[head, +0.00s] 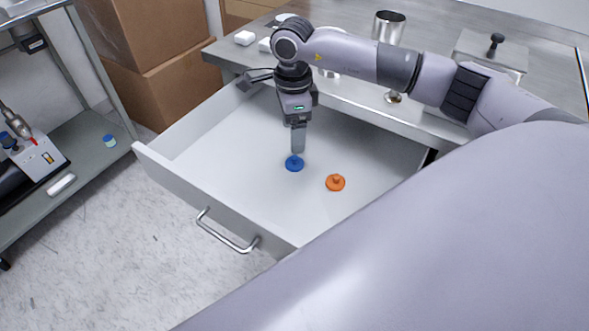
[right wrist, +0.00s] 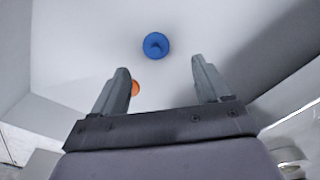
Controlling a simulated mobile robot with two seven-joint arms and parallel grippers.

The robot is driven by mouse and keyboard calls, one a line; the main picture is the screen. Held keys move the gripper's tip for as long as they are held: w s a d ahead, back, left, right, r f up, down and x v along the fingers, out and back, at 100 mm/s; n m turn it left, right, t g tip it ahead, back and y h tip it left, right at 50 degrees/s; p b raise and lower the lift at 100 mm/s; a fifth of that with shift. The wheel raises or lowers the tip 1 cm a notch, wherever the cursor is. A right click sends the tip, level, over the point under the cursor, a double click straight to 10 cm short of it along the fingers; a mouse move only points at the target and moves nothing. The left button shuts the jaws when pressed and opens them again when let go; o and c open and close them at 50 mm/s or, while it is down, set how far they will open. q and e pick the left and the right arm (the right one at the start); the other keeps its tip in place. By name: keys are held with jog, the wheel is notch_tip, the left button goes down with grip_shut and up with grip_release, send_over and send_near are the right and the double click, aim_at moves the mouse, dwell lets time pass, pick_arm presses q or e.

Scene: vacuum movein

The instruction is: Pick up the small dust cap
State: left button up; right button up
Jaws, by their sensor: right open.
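Two small round caps with a knob on top lie on the white floor of the open drawer (head: 225,140). My right gripper (head: 298,150) points down into the drawer just above the blue cap, open and empty. In the right wrist view the blue cap (right wrist: 156,45) shows beyond and between the open fingertips (right wrist: 160,64). The orange cap (right wrist: 136,88) is partly hidden behind the left finger there. My left gripper is out of view.
The drawer's walls and front panel with a metal handle (head: 228,235) surround the caps. A steel counter (head: 440,60) is behind, with a metal cup (head: 388,28) on it. Cardboard boxes (head: 150,45) and a shelf (head: 85,150) stand at left. My arm covers the lower right.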

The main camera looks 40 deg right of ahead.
aim_at(294, 158)
jog(key=f, duration=0.6)
jog(key=shift+s+a, duration=0.15)
jog(key=shift+s, duration=0.25)
jog(key=shift+f, duration=0.6)
jog(key=c, duration=1.2)
